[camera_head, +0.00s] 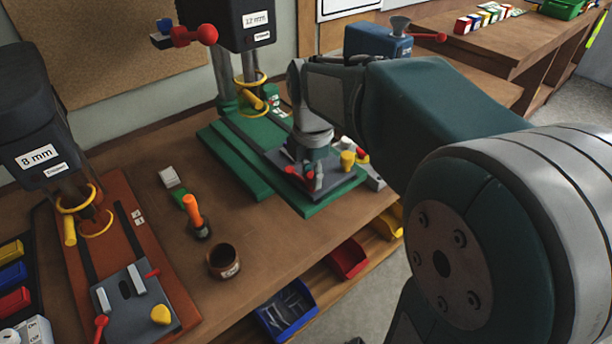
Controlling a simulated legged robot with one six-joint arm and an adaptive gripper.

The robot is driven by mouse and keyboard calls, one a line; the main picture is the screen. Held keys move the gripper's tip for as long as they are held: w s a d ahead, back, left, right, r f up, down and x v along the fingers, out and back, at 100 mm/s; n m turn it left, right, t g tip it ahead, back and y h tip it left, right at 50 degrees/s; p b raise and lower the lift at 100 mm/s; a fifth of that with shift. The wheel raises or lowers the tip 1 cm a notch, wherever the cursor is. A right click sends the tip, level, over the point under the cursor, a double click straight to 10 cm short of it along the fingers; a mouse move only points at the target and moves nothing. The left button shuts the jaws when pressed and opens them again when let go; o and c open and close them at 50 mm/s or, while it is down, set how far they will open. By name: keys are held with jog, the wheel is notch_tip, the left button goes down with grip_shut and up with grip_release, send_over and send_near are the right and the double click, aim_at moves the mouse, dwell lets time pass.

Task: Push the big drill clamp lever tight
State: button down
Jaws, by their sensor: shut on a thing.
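The big drill, labelled 13 mm (250,24), stands at the back on a green base (228,160). Its grey clamp plate (345,178) lies on the front right of that base. My gripper (314,181) reaches down from the right over the plate's near left part. It is shut at the red clamp lever (308,176), of which only a small red part shows. My fingers hide most of the lever and the exact contact. A yellow knob (347,160) and a red tip (362,156) stand on the plate just right of my gripper.
The smaller 8 mm drill (38,153) stands at the left on an orange-brown base (115,235). Blue (286,309) and red bins (347,259) sit below the front edge.

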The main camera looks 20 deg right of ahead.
jog(key=shift+d+n, duration=0.25)
jog(key=shift+n, duration=0.15)
jog(key=shift+w, duration=0.1)
jog(key=shift+c, duration=2)
grip_release()
notch_tip(320, 180, up, 12)
jog(key=shift+f, duration=0.1)
